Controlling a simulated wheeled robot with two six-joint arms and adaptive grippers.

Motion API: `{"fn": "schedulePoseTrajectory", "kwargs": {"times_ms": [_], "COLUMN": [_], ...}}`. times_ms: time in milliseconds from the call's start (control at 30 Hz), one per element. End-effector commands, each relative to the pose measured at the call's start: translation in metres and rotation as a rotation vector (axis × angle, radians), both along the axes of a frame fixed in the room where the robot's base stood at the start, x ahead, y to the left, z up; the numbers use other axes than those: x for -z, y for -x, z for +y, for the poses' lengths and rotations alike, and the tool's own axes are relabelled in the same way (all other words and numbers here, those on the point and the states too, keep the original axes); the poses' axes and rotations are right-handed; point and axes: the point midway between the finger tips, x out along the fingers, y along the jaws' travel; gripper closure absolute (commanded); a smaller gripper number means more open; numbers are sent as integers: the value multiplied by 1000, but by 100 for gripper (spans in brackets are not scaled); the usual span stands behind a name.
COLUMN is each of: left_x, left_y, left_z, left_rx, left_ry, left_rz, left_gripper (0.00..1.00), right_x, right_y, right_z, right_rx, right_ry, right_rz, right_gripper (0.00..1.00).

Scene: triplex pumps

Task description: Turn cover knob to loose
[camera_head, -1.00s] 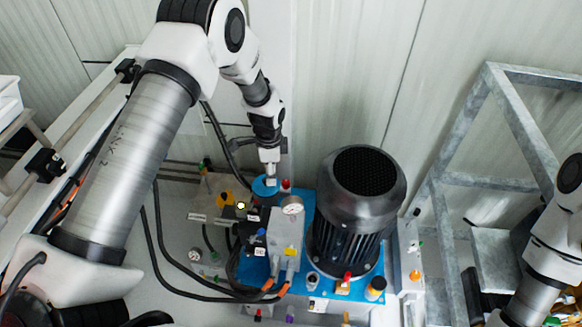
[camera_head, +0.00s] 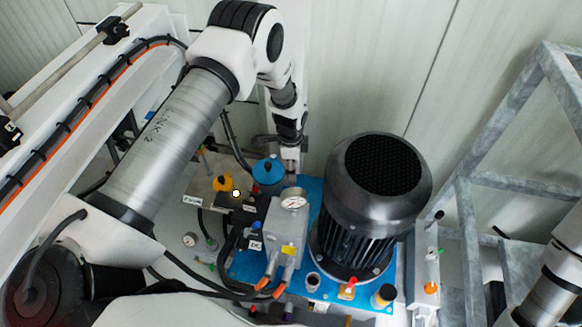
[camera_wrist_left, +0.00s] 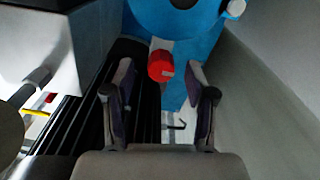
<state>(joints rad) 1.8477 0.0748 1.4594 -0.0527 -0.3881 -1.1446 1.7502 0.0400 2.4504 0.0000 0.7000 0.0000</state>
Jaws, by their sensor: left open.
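A small red knob (camera_wrist_left: 160,64) shows in the left wrist view, close to a round blue cover (camera_wrist_left: 175,22) at the top. My left gripper (camera_wrist_left: 160,78) is open, with its two fingers on either side of the red knob as seen from the wrist. I cannot tell whether they touch it. In the head view the gripper (camera_head: 291,172) points down just right of a blue round cap (camera_head: 268,171) on the pump unit, and it hides the red knob. My right gripper is out of view; only part of that arm shows at the right edge.
A big black motor (camera_head: 370,195) stands close to the right of my left gripper. A pressure gauge (camera_head: 293,199) on a grey block (camera_head: 289,229) is in front. Cables run at the left. A grey metal frame (camera_head: 500,130) stands at the right; a pale wall is behind.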

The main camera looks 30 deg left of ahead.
Motion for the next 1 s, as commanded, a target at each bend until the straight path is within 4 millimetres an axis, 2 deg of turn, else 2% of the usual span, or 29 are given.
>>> {"fn": "schedulePoseTrajectory", "kwargs": {"times_ms": [100, 333, 400, 500, 1000], "left_x": [11, 12, 12, 12, 13], "left_y": [0, 0, 0, 0, 1], "left_z": [0, 0, 0, 0, 0], "left_rx": [-1, 0, 0, 0, -65], "left_ry": [0, 0, 0, 0, 0], "left_rz": [1, 0, 0, 0, 1], "left_gripper": [44, 44, 69, 100, 100], "right_x": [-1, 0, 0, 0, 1], "right_y": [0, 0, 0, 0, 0], "right_z": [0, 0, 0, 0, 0], "right_rx": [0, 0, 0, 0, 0], "right_ry": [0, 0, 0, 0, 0], "right_rz": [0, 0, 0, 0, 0], "right_gripper": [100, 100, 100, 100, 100]}}
